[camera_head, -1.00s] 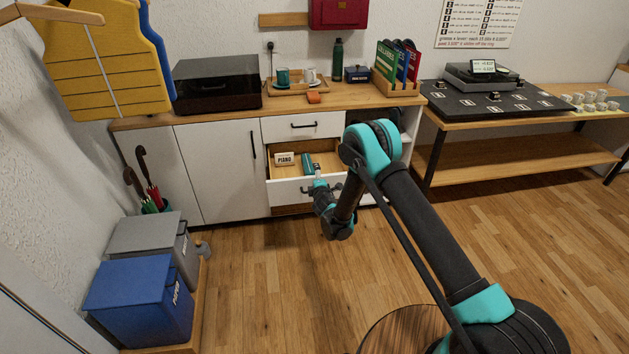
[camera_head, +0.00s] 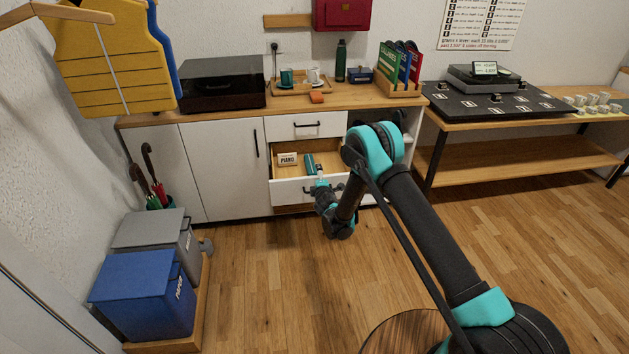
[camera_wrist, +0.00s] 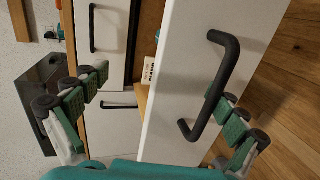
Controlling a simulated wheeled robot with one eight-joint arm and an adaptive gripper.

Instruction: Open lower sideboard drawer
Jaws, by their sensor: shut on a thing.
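The lower sideboard drawer (camera_head: 290,190) stands open under the shut upper drawer (camera_head: 306,126). Its white front (camera_wrist: 180,60) and dark bar handle (camera_wrist: 222,75) are large in the wrist view. My gripper (camera_head: 321,184) is at the drawer front. Inside lie a PIANO card (camera_head: 287,159) and a teal object (camera_head: 309,163).
A tall cabinet door (camera_head: 225,170) is left of the drawers. Grey (camera_head: 150,235) and blue (camera_head: 143,295) bins stand at lower left. A round wooden top (camera_head: 400,335) is at the bottom. The floor (camera_head: 265,270) before the drawer is clear.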

